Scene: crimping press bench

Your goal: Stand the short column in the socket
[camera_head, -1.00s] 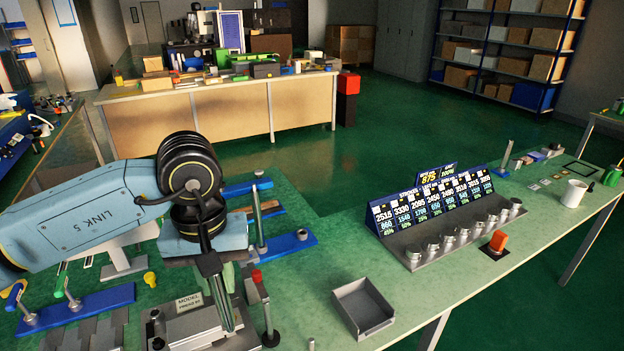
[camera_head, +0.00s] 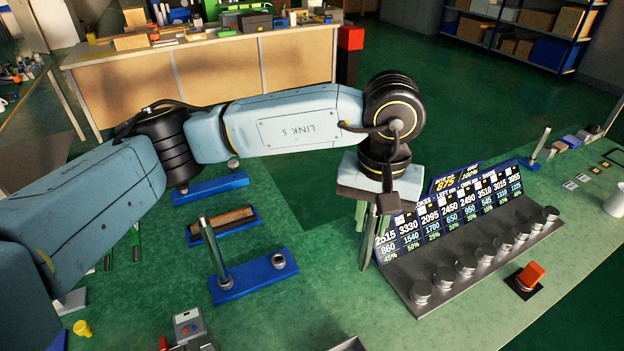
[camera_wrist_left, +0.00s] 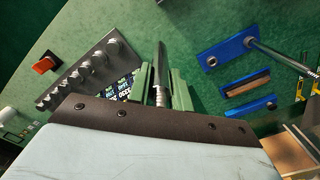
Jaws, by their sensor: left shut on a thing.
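My left gripper (camera_head: 370,240) is shut on a slim grey metal column (camera_wrist_left: 160,72), which I take as the short column. In the head view it hangs roughly upright, partly hidden by the fingers, left of the display rack. In the left wrist view the green fingers (camera_wrist_left: 162,90) flank the column. A blue base plate (camera_head: 250,279) lies on the bench left of the gripper. A taller column (camera_head: 216,252) stands at its left end, and an empty round socket (camera_head: 279,261) is at its right end. The socket also shows in the left wrist view (camera_wrist_left: 212,62). My right gripper is out of view.
The display rack (camera_head: 440,225) with several metal cylinders stands close right of the gripper. An orange button (camera_head: 531,274) is in front of it. Another blue plate (camera_head: 210,190) and a blue tray with a brown insert (camera_head: 226,222) lie behind the base plate.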

